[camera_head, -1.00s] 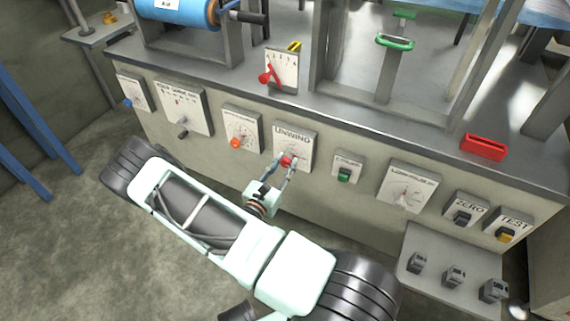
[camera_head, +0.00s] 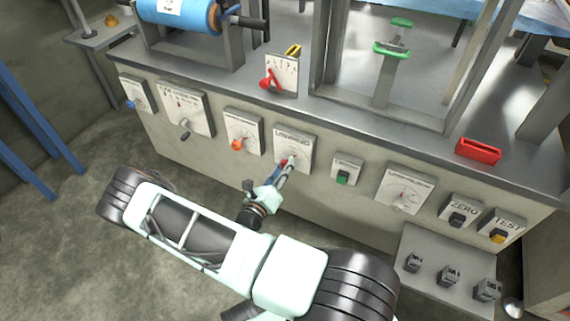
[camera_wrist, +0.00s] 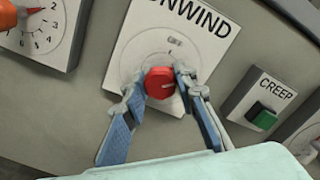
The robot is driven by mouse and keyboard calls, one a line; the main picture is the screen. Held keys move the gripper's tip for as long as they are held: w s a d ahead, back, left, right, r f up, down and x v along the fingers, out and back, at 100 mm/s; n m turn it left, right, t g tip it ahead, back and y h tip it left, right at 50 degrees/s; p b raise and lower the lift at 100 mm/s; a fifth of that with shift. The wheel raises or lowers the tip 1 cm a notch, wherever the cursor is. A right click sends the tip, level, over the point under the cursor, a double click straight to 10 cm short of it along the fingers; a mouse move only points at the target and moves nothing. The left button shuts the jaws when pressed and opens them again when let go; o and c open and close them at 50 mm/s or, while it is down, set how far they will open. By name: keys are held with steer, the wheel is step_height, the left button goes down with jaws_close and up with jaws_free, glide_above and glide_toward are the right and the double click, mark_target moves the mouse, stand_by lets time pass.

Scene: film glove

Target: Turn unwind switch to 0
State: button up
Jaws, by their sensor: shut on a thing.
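The unwind switch is a red knob (camera_wrist: 160,83) on a white plate marked UNWIND (camera_head: 296,137), with a round dial around it and small markings above the knob. In the head view the red knob shows only as a small patch (camera_head: 285,163) behind my fingers. My gripper (camera_head: 284,166) reaches the panel from below, with its wrist turned. In the wrist view its two blue-padded fingers (camera_wrist: 158,90) stand on the left and right of the knob and close on it. The exact pointer direction is hard to tell.
The orange knob plate (camera_wrist: 40,25) is left of the unwind plate, and the green CREEP switch (camera_wrist: 262,116) is to its right. Further right are ZERO (camera_head: 459,215) and TEST (camera_head: 501,228) switches. A grey shelf (camera_head: 445,262) juts out below them.

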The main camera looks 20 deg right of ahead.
steer(key=n+p, duration=0.1)
steer(key=n, duration=0.4)
steer(key=shift+n, duration=0.3)
steer(key=shift+f+n, duration=0.1)
steer(key=shift+n, duration=2)
steer(key=shift+s, duration=0.1)
steer(key=o, duration=1.2)
steer(key=shift+c, duration=0.2)
steer(key=v, duration=1.2)
